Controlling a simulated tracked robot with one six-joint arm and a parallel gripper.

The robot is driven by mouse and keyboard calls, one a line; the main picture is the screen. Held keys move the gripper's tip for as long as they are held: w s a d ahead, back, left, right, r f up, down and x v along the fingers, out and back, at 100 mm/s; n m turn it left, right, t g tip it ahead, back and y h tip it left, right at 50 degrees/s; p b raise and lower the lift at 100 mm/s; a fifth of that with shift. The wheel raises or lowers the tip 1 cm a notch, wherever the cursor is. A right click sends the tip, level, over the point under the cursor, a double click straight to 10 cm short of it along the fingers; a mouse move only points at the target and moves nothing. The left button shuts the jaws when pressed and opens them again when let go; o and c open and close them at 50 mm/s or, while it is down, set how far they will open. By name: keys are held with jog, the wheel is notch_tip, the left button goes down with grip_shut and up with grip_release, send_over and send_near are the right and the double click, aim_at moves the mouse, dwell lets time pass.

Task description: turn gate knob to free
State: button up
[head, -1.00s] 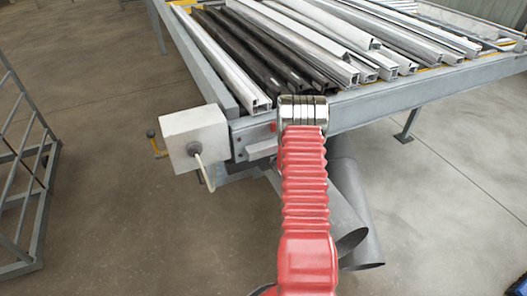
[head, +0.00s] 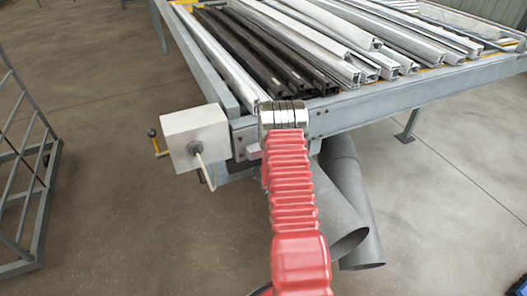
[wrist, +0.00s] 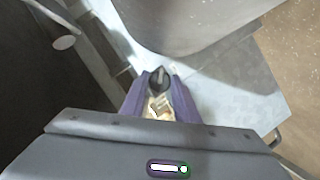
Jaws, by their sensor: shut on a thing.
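In the wrist view, the two purple fingers of my gripper (wrist: 159,84) close in from both sides on a small dark round knob (wrist: 158,77). The knob sits between the fingertips, and a raised grip or pointer shows on its face. A pale, blurred part lies between the fingers, nearer the camera. Any marks around the knob are too small to read. In the head view, my red arm hides the gripper and the knob from sight.
A bench (head: 375,105) bears several white and dark profiles. A metal rack (head: 25,190) is at far left; floor between is clear.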

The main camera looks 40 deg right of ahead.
jog(key=shift+w+a+f+n+t+h, duration=0.2)
jog(key=shift+n+h, duration=0.3)
jog(key=shift+n, duration=0.65)
jog(key=shift+s+f+n+t+h, duration=0.15)
jog(key=shift+n+t+h, duration=0.3)
jog(key=shift+n, duration=0.75)
jog(key=shift+w+a+f+n+t+h, duration=0.15)
jog(key=shift+n+h, duration=0.4)
jog(key=shift+n, duration=0.6)
jog(key=shift+s, duration=0.1)
jog(key=o, duration=0.8)
jog(key=shift+o, duration=1.3)
jog(key=shift+d+r, duration=0.15)
jog(key=v, duration=1.3)
jog(key=shift+s, duration=0.35)
